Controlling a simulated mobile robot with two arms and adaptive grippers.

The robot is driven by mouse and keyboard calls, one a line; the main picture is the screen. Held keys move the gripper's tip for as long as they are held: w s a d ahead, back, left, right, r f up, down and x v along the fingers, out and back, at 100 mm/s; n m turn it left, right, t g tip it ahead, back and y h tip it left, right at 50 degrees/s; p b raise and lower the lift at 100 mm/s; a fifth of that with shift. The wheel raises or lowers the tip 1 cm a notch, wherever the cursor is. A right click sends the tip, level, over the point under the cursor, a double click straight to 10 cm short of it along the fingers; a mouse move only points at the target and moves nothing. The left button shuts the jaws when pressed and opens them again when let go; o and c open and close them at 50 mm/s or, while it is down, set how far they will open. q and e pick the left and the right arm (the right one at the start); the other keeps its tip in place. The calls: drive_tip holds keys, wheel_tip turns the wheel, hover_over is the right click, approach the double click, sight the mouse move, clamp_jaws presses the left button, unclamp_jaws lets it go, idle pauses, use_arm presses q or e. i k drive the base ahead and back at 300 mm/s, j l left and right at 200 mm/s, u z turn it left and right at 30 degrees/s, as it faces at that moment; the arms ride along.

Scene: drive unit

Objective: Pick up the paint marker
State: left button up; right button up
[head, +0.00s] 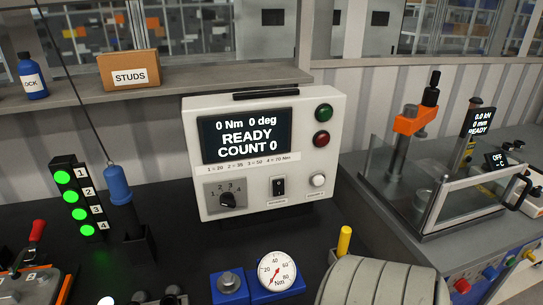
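A yellow upright cylinder (344,240), which looks like the paint marker, stands near the bottom centre-right of the head view, just right of the round dial gauge. Its upper part shows. Neither of my grippers is in view.
A white controller box (315,180) reading READY stands behind the cylinder. A dial gauge (277,271) on a blue block is to its left. A blue hanging tool (118,185) and a numbered light stack (76,200) stand left. A press (445,190) is right.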

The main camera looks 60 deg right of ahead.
sight(344, 240)
drive_tip(key=z, duration=2.45)
